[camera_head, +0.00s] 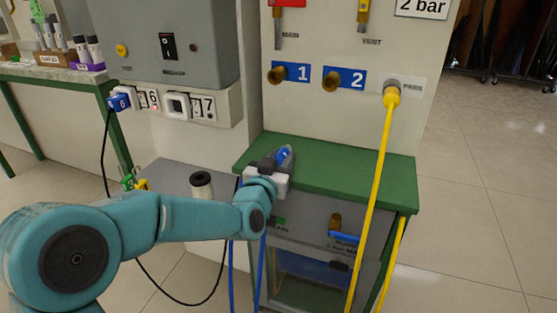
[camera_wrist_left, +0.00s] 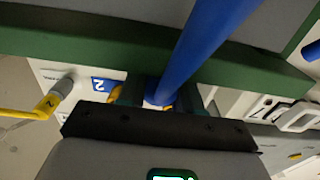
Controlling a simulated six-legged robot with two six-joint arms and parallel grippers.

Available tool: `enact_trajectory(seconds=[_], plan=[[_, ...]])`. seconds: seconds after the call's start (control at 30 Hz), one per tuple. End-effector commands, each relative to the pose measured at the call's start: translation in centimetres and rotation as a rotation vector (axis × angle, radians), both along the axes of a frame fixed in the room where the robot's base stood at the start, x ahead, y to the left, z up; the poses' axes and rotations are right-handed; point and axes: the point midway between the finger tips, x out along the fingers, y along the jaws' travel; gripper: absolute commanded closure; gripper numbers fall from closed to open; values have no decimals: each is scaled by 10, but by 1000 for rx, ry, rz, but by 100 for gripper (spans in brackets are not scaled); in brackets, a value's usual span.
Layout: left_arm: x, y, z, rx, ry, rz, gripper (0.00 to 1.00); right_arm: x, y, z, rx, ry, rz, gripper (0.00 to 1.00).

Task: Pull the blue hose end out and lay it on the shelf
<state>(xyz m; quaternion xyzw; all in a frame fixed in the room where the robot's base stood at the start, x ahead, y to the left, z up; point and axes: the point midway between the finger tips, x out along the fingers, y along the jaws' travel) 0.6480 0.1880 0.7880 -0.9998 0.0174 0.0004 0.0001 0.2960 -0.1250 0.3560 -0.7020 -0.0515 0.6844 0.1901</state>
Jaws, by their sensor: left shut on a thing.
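My left gripper (camera_head: 274,164) is shut on the blue hose end (camera_head: 285,154), over the left part of the green shelf (camera_head: 345,165). I cannot tell whether the hose end touches the shelf. The blue hose hangs down in front of the cabinet (camera_head: 262,262). In the left wrist view the blue hose (camera_wrist_left: 203,42) runs down to between the jaws (camera_wrist_left: 160,97), whose tips are largely hidden. The brass ports 1 (camera_head: 275,75) and 2 (camera_head: 330,81) above the shelf hold no hose. My right gripper is out of view.
A yellow hose (camera_head: 378,170) is plugged into the park port (camera_head: 391,86) and hangs across the shelf's right part. A white-and-black cylinder (camera_head: 202,186) stands left of the shelf. The middle of the shelf is clear. A blue-handled valve (camera_head: 343,237) sits below it.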

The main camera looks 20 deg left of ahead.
Motion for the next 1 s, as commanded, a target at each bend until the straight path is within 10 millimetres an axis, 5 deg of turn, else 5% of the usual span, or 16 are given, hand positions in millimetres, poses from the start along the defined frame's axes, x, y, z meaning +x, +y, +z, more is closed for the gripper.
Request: enact_trajectory(seconds=[0.47,0.5,0.57,1.0], plan=[[0,0,-7,0,-2,1,100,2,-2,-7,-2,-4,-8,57],[0,0,-7,0,-2,1,56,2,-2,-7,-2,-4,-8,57],[0,0,-7,0,-2,1,37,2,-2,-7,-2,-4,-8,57],[-14,1,-6,0,-1,1,36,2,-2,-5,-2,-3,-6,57]])
